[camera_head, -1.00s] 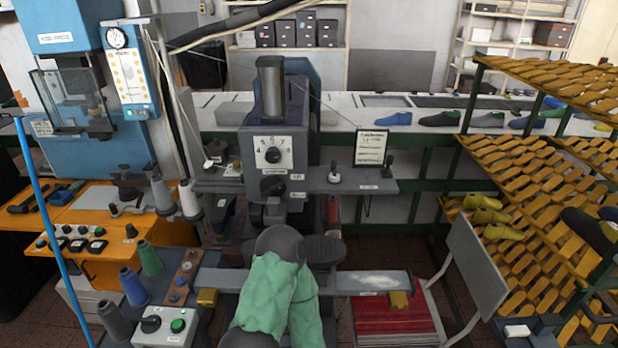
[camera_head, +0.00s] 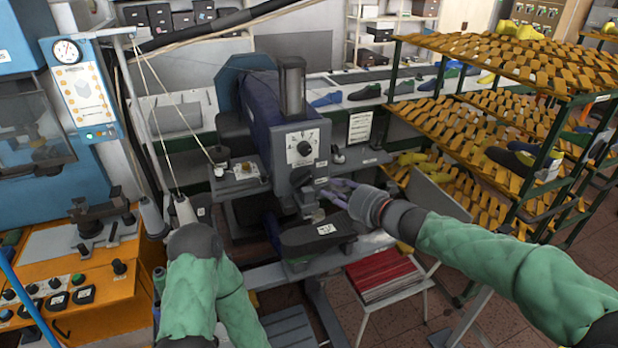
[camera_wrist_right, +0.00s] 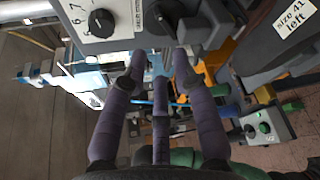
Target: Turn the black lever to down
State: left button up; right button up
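The dark machine head (camera_head: 292,140) stands in the middle of the head view, with a white numbered dial (camera_head: 304,148) on its front. My left gripper is not visible; only arm parts show.
A black shoe-shaped piece (camera_head: 318,235) lies just below my right fingers. An orange workbench (camera_head: 100,300) stands at left. Yellow shoe-last racks (camera_head: 480,150) stand at right. A red-topped stand (camera_head: 383,275) is below my right arm.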

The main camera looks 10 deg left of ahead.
aim_at(307, 178)
jog(key=x, duration=1)
jog(key=shift+w+a, duration=0.1)
jog(key=shift+w, duration=0.2)
